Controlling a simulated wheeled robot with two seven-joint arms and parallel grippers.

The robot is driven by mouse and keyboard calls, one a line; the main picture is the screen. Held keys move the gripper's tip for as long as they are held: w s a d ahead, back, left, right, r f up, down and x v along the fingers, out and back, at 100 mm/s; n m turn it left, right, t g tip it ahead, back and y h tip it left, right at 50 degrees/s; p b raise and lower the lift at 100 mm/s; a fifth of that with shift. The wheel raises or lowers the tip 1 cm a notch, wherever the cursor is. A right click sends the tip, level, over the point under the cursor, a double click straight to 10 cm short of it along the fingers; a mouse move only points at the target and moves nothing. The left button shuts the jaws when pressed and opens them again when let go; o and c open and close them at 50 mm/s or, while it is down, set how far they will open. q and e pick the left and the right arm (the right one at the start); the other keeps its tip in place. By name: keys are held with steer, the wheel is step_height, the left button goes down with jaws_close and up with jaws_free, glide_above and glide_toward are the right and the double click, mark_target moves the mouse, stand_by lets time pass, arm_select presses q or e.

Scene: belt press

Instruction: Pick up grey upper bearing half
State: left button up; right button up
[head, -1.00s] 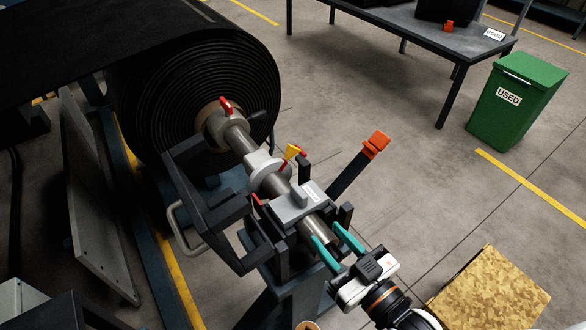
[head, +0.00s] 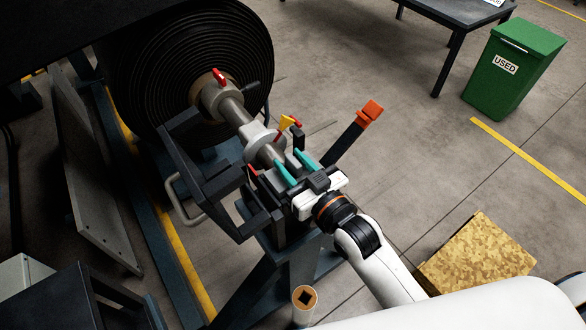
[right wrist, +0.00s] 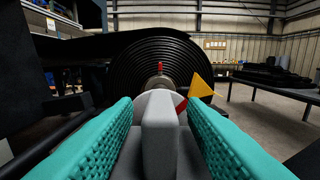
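The grey upper bearing half (right wrist: 160,140) sits on the shaft support, with its upright rib in the middle of the right wrist view. In the head view it is mostly hidden under my right gripper (head: 288,160). My right gripper is open, with a teal finger on each side of the rib. In the right wrist view a gap shows between the rib and each finger of the gripper (right wrist: 160,105). My left gripper is not in view.
The black belt roll (head: 180,80) and its shaft (head: 238,112) lie beyond the bearing. A yellow flag-shaped piece (head: 287,122), an orange-ended lever (head: 369,111) and a dark bracket (head: 205,185) stand close around it. Open floor lies right, before the green bin (head: 512,70).

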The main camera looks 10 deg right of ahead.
mark_target(294, 160)
jaws_close()
steer(key=shift+r, duration=0.15)
step_height(294, 160, up, 10)
steer(key=shift+f+p, duration=0.1)
steer(key=shift+p, duration=0.6)
